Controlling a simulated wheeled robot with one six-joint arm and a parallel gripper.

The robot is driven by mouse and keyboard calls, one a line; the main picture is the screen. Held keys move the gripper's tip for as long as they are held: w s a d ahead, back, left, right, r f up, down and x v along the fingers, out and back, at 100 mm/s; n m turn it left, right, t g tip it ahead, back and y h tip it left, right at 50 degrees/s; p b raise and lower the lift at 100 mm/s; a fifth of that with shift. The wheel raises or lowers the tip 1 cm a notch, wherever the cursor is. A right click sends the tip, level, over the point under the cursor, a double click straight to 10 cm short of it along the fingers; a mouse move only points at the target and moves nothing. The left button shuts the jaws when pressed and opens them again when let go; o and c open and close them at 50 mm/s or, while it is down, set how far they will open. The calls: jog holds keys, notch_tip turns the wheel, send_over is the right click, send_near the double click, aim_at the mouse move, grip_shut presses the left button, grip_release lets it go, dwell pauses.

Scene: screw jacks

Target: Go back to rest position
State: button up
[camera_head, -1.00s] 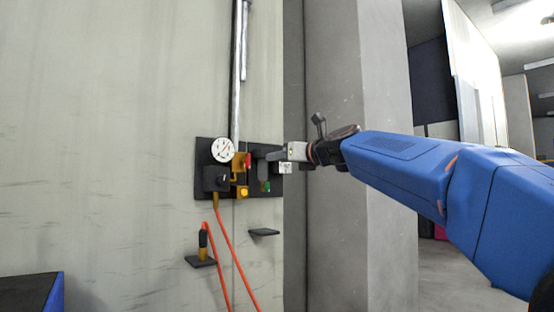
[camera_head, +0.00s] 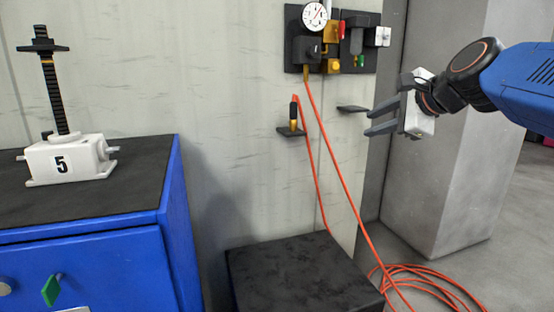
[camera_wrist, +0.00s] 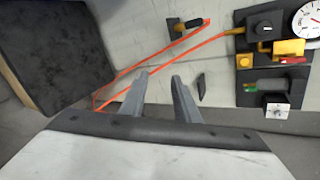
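My gripper (camera_head: 381,118) is at the right in the head view, in front of the grey pillar and below right of the wall panel. Its two grey fingers point left and stand apart with nothing between them. In the wrist view the open fingers (camera_wrist: 160,92) point towards the wall, with the orange hose behind them. My blue arm comes in from the right edge. The wall panel (camera_head: 292,70) carries a round gauge (camera_head: 314,17), yellow and red fittings, a green part and a white block (camera_head: 383,37).
A white screw jack marked 5 (camera_head: 70,160) stands on a blue cabinet with a black top (camera_head: 120,195). A black block (camera_head: 290,270) stands on the floor. An orange hose (camera_head: 330,180) hangs down into a coil (camera_head: 430,285). Small wall shelves (camera_head: 290,132) jut out; one holds a nozzle (camera_head: 293,115).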

jog(key=s+d+f+n+g+h, duration=0.2)
jog(key=s+f+n+g, duration=0.1)
jog(key=s+f+n, duration=0.6)
jog(key=s+d+f+n+g+h, duration=0.2)
jog(key=s+f+n, duration=0.7)
jog(key=s+f, duration=0.8)
notch_tip(320, 180, down, 8)
jog(key=shift+s+d+n+g, duration=0.15)
jog(key=shift+d+n+g, duration=0.15)
jog(key=shift+d+g, duration=0.5)
